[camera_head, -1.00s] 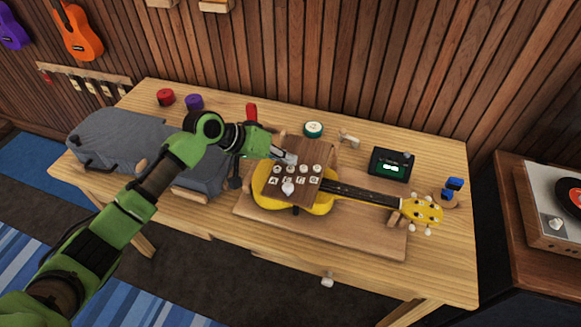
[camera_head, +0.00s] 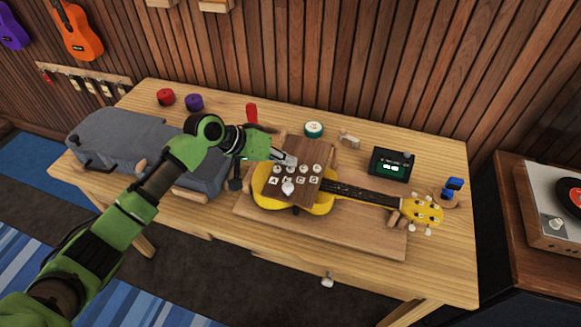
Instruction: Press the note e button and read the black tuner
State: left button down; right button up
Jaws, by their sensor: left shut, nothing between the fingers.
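A dark wooden panel (camera_head: 309,152) stands over the yellow ukulele body (camera_head: 318,208). It carries a row of small white buttons (camera_head: 304,169) with letter tags below; an A can be made out, but the other letters are too small to read surely. My left gripper (camera_head: 290,161) is shut and empty, its tips at the panel just above the left buttons; whether they touch a button I cannot tell. The black tuner (camera_head: 391,165) stands right of the panel, its screen lit with small white and green marks that are too small to read. My right gripper is not in view.
A grey case (camera_head: 125,145) lies at the table's left. A green-and-white round tin (camera_head: 314,129), red and purple rolls (camera_head: 195,101) and a blue-topped item (camera_head: 453,187) stand around the tabletop. The table front right is clear.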

aim_at(288, 168)
pick_arm(q)
jog(key=shift+f, duration=0.6)
dwell(0.9)
jog(key=shift+r, duration=0.1)
jog(key=shift+r+p, duration=0.7)
jog(key=shift+r, duration=0.2)
jog(key=shift+r, duration=0.1)
notch_tip(288, 168, up, 5)
jog(key=p, duration=0.4)
jog(key=shift+p, duration=0.4)
